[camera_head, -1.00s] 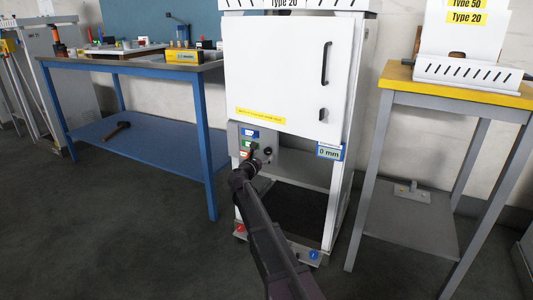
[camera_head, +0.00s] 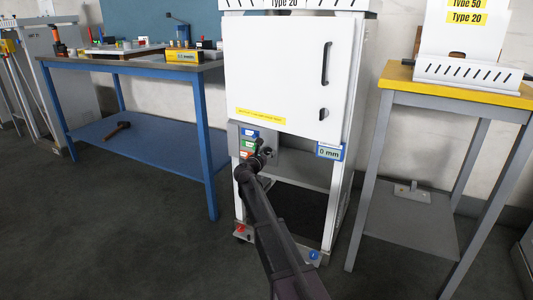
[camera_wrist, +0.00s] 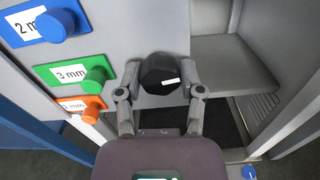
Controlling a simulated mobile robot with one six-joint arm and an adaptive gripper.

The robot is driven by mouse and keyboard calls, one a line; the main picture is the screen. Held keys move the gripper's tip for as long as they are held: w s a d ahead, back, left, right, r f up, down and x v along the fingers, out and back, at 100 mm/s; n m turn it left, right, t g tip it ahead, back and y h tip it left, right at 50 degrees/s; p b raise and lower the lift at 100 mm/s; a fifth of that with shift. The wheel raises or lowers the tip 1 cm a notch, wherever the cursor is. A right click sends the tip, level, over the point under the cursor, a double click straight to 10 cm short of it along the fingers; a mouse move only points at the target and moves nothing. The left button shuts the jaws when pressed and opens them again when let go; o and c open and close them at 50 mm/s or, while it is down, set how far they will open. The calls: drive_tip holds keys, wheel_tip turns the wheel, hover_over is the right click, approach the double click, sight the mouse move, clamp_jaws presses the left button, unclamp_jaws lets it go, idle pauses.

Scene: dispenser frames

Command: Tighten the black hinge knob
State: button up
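The black hinge knob (camera_wrist: 160,74) has a short white mark on its face and sits on the grey control panel (camera_head: 274,143) below the white cabinet door. In the wrist view my gripper (camera_wrist: 162,76) is open, with one finger on each side of the knob. Small gaps seem to show between the fingers and the knob, and contact cannot be made out. In the head view my gripper (camera_head: 261,155) is in front of the panel and partly hides the knob.
Left of the knob are a blue 2 mm knob (camera_wrist: 55,25), a green 3 mm knob (camera_wrist: 95,80) and an orange knob (camera_wrist: 91,114). An open shelf space (camera_head: 300,176) lies below the panel. A blue workbench (camera_head: 200,120) stands left, a yellow-topped table (camera_head: 400,78) right.

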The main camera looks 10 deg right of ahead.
drive_tip(key=shift+w+a, duration=0.1)
drive_tip(key=shift+c, duration=0.4)
drive_tip(key=shift+m, duration=0.4)
drive_tip(key=m, duration=0.9)
drive_tip(key=shift+w, duration=0.1)
drive_tip(key=m, duration=1)
drive_tip(key=o, duration=1.2)
drive_tip(key=shift+c, duration=0.2)
